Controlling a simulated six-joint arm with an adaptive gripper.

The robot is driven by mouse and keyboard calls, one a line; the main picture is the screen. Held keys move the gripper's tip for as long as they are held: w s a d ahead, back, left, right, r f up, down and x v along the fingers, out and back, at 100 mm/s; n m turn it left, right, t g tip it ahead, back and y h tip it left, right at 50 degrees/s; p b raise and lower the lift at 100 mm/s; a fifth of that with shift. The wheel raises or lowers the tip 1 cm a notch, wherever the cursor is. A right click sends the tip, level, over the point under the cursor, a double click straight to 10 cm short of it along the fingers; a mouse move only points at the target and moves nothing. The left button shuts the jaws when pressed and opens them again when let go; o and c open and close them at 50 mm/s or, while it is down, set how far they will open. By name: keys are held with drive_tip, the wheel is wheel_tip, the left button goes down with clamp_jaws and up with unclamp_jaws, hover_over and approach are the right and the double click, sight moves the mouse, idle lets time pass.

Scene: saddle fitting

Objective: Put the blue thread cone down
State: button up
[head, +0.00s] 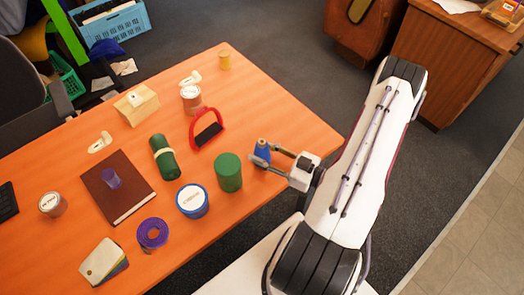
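The blue thread cone (263,153) is near the right edge of the orange table, upright, with a small brownish tip on top. My gripper (265,156) reaches in from the right, and its two fingers are closed about the cone. Part of the cone is hidden by the near finger. I cannot tell whether the cone's base touches the table or is a little above it.
A green cylinder (228,172) stands close to the left of the cone.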

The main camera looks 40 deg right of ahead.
sight(269, 155)
drive_tip(key=o, duration=0.3)
drive_tip(key=shift+o, duration=0.2)
drive_tip(key=shift+s, duration=0.1)
drive_tip(key=shift+v, duration=3.8)
drive_tip(key=shift+d, duration=0.1)
drive_tip(key=c, duration=0.4)
